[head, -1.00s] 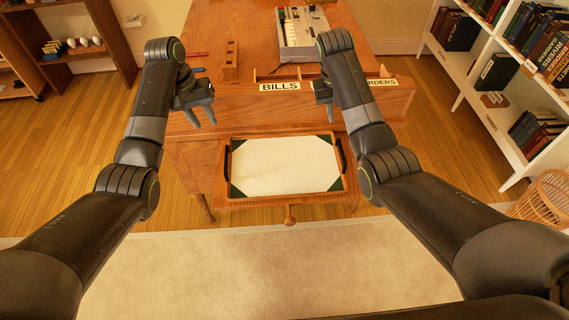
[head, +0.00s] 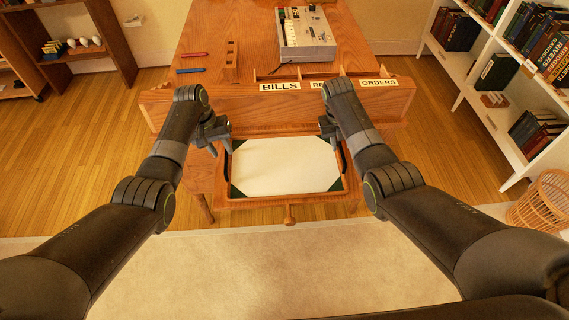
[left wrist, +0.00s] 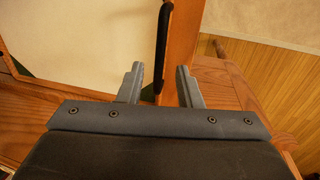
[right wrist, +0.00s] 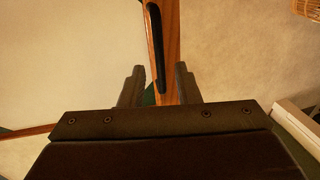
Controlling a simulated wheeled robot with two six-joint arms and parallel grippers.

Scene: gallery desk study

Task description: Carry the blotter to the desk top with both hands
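The blotter (head: 285,168) is a pale sheet with green corners in a wooden frame, lying flat on a low shelf at the desk's front. A black handle runs along each side; the left one shows in the left wrist view (left wrist: 161,45), the right one in the right wrist view (right wrist: 155,45). My left gripper (head: 216,143) is open and empty by the blotter's far left corner, its fingers on either side of the handle's line. My right gripper (head: 331,134) is open and empty by the far right corner, lined up likewise. The desk top (head: 255,30) lies beyond.
A wooden organizer with labels such as BILLS (head: 279,87) crosses the desk's front edge. A grey machine (head: 306,38), a slotted wooden block (head: 231,60) and red (head: 194,55) and blue pens (head: 190,71) are on the desk top. A wicker basket (head: 541,203) stands at right.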

